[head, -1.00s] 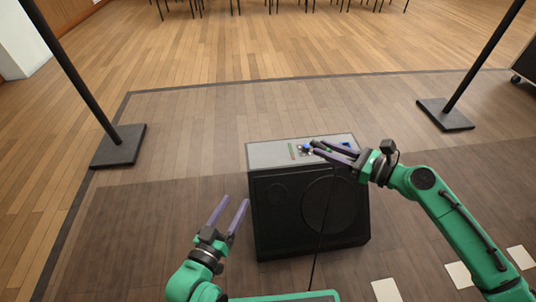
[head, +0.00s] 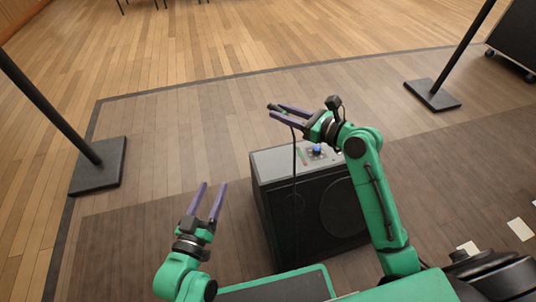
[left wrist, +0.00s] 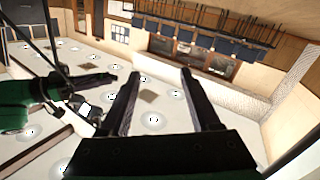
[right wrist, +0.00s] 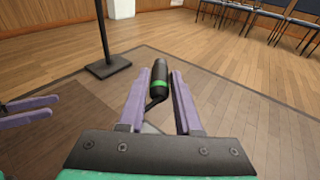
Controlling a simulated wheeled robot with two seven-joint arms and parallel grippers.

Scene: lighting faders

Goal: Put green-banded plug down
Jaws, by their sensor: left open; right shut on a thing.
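The green-banded plug (right wrist: 158,82) is a black cylinder with a green ring and a cable, held between the fingers of my right gripper (right wrist: 160,100). In the head view my right gripper (head: 290,115) is shut on it, up above the black speaker box and beyond its left part. The plug's dark end (head: 273,107) shows at the fingertips, and its cable hangs down in front of the box. My left gripper (head: 208,200) is open and empty, left of the box. In the left wrist view its fingers (left wrist: 160,100) stand apart with nothing between them.
The black speaker box (head: 275,215) has a grey top panel (head: 275,163) with a small blue-topped part (head: 317,151). Black stand bases (head: 98,166) (head: 432,95) rest on the floor at both sides. The wooden floor behind the box is clear.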

